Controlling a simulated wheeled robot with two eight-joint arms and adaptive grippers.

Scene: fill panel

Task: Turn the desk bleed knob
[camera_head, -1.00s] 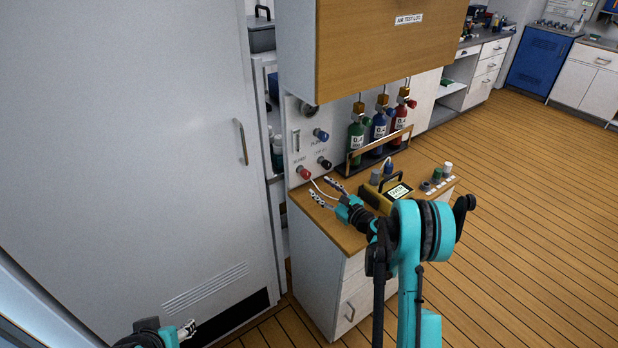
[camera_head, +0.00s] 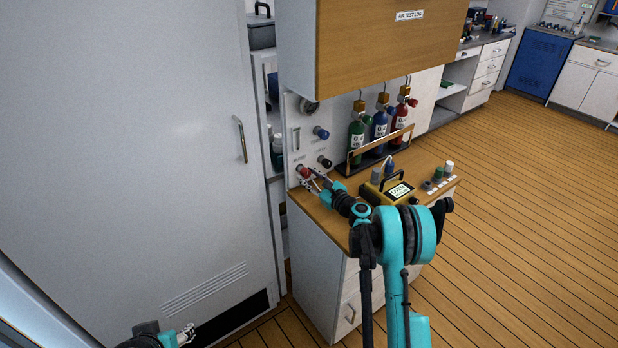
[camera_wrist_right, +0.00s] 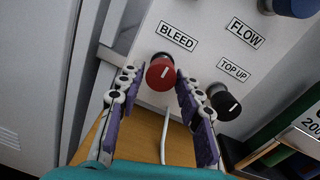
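The red bleed knob (camera_wrist_right: 160,73) sits on the white panel under the BLEED label in the right wrist view; its white mark is slightly tilted from upright. In the head view the knob (camera_head: 304,171) is at the panel's lower left. My right gripper (camera_wrist_right: 158,88) is open, its two fingers on either side of the knob with a gap showing on the right; contact cannot be told. It also shows in the head view (camera_head: 310,181). My left gripper (camera_head: 188,332) is at the bottom left edge, away from the panel, its opening unclear.
The black TOP UP knob (camera_wrist_right: 226,106) is close to the right finger, and the blue FLOW knob (camera_wrist_right: 296,5) is above it. A pale hose (camera_wrist_right: 165,135) hangs below the bleed knob. A yellow analyzer (camera_head: 388,192) and racked bottles (camera_head: 380,124) stand on the desk.

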